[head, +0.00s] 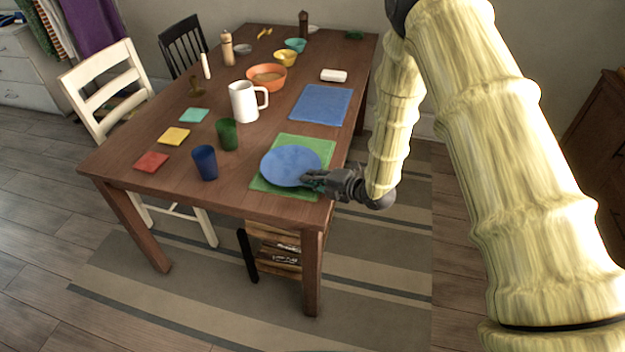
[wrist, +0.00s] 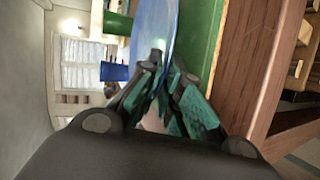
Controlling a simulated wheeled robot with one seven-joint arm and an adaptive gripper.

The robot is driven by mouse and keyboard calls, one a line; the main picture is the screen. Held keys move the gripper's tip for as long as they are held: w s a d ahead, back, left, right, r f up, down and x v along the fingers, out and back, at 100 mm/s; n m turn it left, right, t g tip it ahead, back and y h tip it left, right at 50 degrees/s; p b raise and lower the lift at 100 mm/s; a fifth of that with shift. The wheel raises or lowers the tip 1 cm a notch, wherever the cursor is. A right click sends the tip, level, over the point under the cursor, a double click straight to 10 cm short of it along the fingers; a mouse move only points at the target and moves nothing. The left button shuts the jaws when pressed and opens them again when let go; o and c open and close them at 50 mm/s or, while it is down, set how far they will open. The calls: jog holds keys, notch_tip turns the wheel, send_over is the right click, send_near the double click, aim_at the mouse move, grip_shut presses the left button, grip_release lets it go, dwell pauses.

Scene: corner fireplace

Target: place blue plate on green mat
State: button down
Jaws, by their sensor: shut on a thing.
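The blue plate (head: 290,165) is over the green mat (head: 309,148) near the table's front right corner. I cannot tell whether the plate touches the mat. My gripper (head: 312,178) is shut on the plate's right rim. In the wrist view the fingers (wrist: 158,95) close on the edge of the plate (wrist: 154,38), with the green mat (wrist: 203,40) beside it. Part of the mat is hidden under the plate.
A blue cup (head: 205,163) and a green cup (head: 228,134) stand left of the plate. A blue mat (head: 321,104) lies behind, with a white pitcher (head: 243,103) to its left. Small coloured squares lie at the left.

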jog(key=shift+f, duration=0.5)
jog(key=shift+s+f+b, duration=0.3)
jog(key=shift+f+b, duration=0.25)
jog(key=shift+f, duration=0.15)
jog(key=c, duration=1.9)
grip_release()
jog(key=shift+s+f, duration=0.1)
jog(key=shift+f, duration=0.05)
jog(key=shift+r+p, duration=0.65)
jog(key=b+v, duration=0.1)
jog(key=v, duration=0.4)
jog(key=b+v, duration=0.1)
jog(key=v, duration=0.5)
jog(key=shift+d+r, duration=0.3)
jog(key=shift+r, duration=0.05)
